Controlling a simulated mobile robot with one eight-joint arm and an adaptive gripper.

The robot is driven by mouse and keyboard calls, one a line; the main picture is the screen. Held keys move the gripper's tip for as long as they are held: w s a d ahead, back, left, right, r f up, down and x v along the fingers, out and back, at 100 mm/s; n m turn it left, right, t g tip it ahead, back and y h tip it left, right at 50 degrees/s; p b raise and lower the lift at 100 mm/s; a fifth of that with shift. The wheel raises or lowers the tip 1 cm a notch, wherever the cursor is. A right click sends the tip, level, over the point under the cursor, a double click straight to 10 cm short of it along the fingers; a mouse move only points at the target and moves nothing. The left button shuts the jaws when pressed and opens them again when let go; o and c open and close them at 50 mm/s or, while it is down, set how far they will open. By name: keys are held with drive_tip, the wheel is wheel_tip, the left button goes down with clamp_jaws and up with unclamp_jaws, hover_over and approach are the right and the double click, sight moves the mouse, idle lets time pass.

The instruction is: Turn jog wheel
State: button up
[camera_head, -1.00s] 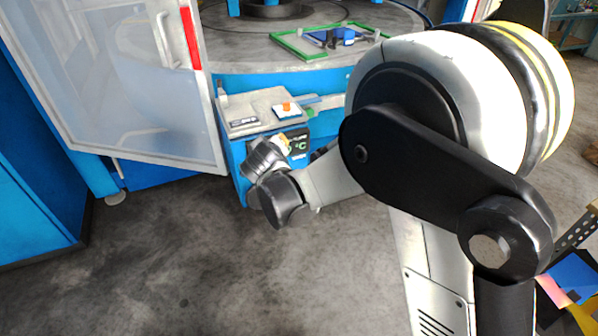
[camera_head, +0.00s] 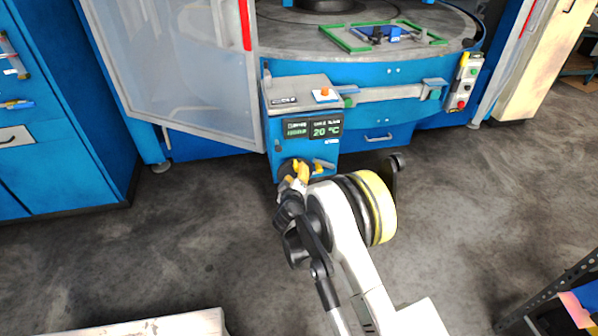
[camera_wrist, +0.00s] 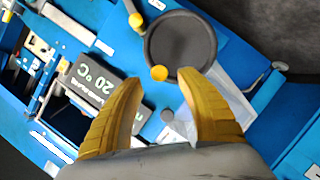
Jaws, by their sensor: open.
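The jog wheel (camera_wrist: 183,46) is a dark round disc on the blue machine front, at the top middle of the wrist view. A round yellow knob (camera_wrist: 159,73) sits at its near rim. My gripper (camera_wrist: 160,85) is open, its two yellow fingers spread apart with the knob showing between and just beyond the tips. I cannot tell from this view whether anything touches. In the head view my gripper (camera_head: 299,174) is at the lower front of the blue control box (camera_head: 330,152) and covers most of the wheel.
A display reading 20 °C (camera_head: 325,129) is above the wheel. An orange button (camera_head: 324,92) tops the box. The frosted door (camera_head: 185,75) stands open at left. A rail (camera_head: 392,93) and a button panel (camera_head: 463,82) are at right. Grey floor is clear in front.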

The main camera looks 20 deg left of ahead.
sight(297, 170)
drive_tip(key=b+x, duration=0.1)
drive_tip(key=x, duration=0.4)
drive_tip(key=shift+r, duration=0.1)
drive_tip(key=shift+c, duration=0.6)
clamp_jaws()
